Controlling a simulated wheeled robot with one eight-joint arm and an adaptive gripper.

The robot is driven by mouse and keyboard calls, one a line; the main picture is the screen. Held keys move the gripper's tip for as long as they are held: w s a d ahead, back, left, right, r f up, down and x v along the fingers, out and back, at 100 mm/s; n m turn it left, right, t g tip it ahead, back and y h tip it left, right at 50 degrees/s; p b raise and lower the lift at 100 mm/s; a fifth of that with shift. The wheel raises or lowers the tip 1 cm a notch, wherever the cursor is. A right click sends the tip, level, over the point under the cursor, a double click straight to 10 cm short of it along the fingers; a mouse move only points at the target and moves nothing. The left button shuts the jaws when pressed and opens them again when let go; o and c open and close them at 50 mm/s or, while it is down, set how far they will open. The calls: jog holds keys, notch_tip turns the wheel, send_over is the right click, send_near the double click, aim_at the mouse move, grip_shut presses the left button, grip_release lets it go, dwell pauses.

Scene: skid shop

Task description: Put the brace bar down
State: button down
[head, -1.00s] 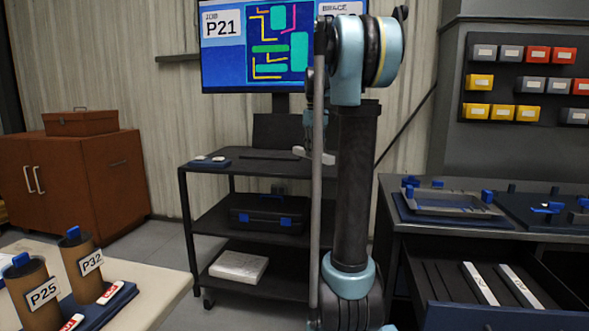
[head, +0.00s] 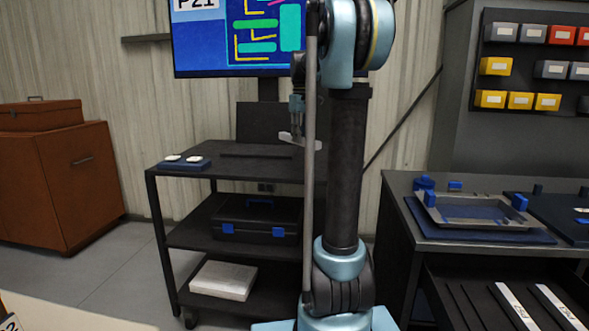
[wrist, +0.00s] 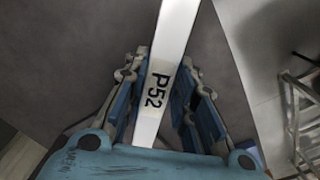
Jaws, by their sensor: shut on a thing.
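The brace bar (wrist: 158,95) is white and flat with a black P52 label. In the wrist view it runs lengthwise between the fingers of my gripper (wrist: 160,85), which is shut on it. Its upper end passes out of the frame. In the head view my gripper (head: 298,122) points down near the black cart, partly hidden by my arm. A short pale piece of the bar (head: 289,137) shows below it, above the level of the cart's top shelf (head: 225,165). I cannot tell whether it is over the shelf.
A blue block with two white discs (head: 184,162) sits on the cart's top left. A dark toolbox (head: 256,220) and a pale box (head: 224,280) are on the lower shelves. At right, a bench holds a metal tray (head: 470,212); two white labelled bars (head: 515,307) lie in its open drawer.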

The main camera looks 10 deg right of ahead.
aim_at(300, 169)
jog(key=shift+w+a, duration=0.1)
jog(key=shift+w, duration=0.3)
jog(key=shift+f, duration=5)
jog(key=c, duration=1.3)
grip_release()
